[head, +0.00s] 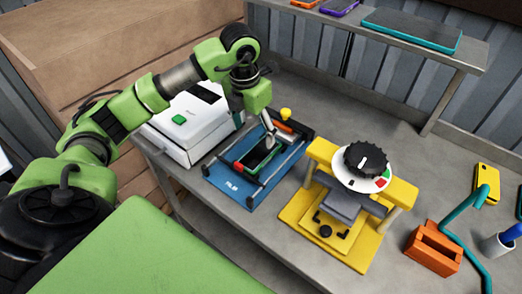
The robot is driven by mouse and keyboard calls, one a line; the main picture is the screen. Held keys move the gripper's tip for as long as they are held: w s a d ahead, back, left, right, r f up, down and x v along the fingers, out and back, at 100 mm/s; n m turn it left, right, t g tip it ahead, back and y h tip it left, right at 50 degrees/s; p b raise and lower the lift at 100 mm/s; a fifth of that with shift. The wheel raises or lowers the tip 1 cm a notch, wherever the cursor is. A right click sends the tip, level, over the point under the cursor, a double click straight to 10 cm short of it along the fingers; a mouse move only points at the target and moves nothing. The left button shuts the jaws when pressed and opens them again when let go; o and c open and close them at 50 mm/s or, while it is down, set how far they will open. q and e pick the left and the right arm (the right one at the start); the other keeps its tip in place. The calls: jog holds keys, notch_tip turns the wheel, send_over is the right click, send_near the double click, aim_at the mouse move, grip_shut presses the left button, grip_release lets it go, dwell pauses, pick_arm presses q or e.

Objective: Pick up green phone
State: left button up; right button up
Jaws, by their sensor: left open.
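The green phone (251,161) lies in the blue fixture (238,191) on the grey table, with a dark screen and a green edge. An orange-red strip shows near its upper end. My left gripper (270,141) points down over the upper part of the phone and is open. Its fingers are small here, and I cannot tell whether they touch the phone. The gripper hides part of the phone's right side. My right gripper is not in view.
A white box machine (190,122) with a green button stands left of the fixture. A yellow press (318,229) with a black knob stands right. Further right are an orange block (433,250) and a yellow phone (486,183). A shelf (455,57) with phones runs behind.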

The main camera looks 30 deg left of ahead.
aim_at(260, 152)
pick_arm(q)
jog(key=f, duration=0.4)
jog(key=shift+w+p, duration=0.25)
jog(key=shift+p, duration=0.05)
jog(key=shift+w+f, duration=0.15)
jog(key=shift+f, duration=0.05)
jog(key=shift+w+d+f+p, duration=0.2)
jog(key=shift+w+f+p, duration=0.05)
jog(key=shift+f+p, duration=0.55)
jog(key=f, duration=0.1)
jog(key=f+p, duration=0.1)
jog(key=f, duration=0.1)
jog(key=shift+w, duration=0.35)
jog(key=shift+f, duration=0.2)
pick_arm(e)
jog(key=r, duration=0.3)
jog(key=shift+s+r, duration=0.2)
pick_arm(q)
jog(key=c, duration=1.3)
jog(key=shift+c, duration=0.7)
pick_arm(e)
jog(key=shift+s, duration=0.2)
pick_arm(q)
jog(key=shift+w+r, duration=0.1)
